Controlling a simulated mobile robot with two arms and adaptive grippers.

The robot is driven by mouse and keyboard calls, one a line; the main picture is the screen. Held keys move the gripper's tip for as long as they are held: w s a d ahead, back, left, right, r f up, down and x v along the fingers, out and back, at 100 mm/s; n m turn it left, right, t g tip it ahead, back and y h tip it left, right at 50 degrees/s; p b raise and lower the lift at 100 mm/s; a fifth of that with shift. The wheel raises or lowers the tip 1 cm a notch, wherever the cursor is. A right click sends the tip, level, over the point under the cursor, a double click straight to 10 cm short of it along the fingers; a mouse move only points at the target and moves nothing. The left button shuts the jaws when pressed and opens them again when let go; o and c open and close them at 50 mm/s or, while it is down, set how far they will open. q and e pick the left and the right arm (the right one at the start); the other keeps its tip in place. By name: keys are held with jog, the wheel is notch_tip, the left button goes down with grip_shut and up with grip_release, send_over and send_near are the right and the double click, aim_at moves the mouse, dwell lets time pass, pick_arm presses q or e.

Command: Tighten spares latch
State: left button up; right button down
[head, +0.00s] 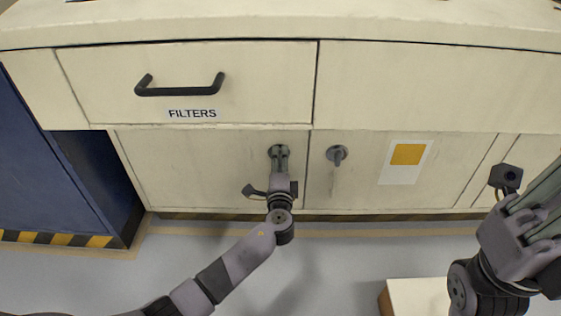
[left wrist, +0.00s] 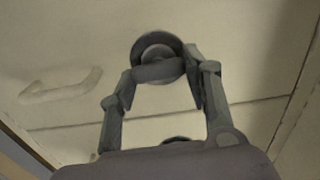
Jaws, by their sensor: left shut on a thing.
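A round grey latch (head: 279,151) sits near the top right corner of the left lower cabinet door (head: 190,165). My left gripper (head: 280,165) reaches up to it from below and is shut on its handle. In the left wrist view the latch shows as a round disc with a crossbar (left wrist: 158,70), and the two fingertips press on the bar's ends. A second grey latch (head: 337,155), its handle pointing down, is on the right lower door. No label reading spares is visible. My right gripper (head: 538,215) is at the right edge, partly cut off; its fingers' state is unclear.
Above is a drawer labelled FILTERS (head: 192,113) with a black handle (head: 180,87). A yellow and white card (head: 406,160) is on the right door. A dark blue cabinet (head: 60,165) stands left. A pale box (head: 415,298) is on the grey floor at lower right.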

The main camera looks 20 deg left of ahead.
pick_arm(q)
jog(key=o, duration=1.2)
jog(key=shift+c, duration=0.2)
jog(key=v, duration=1.2)
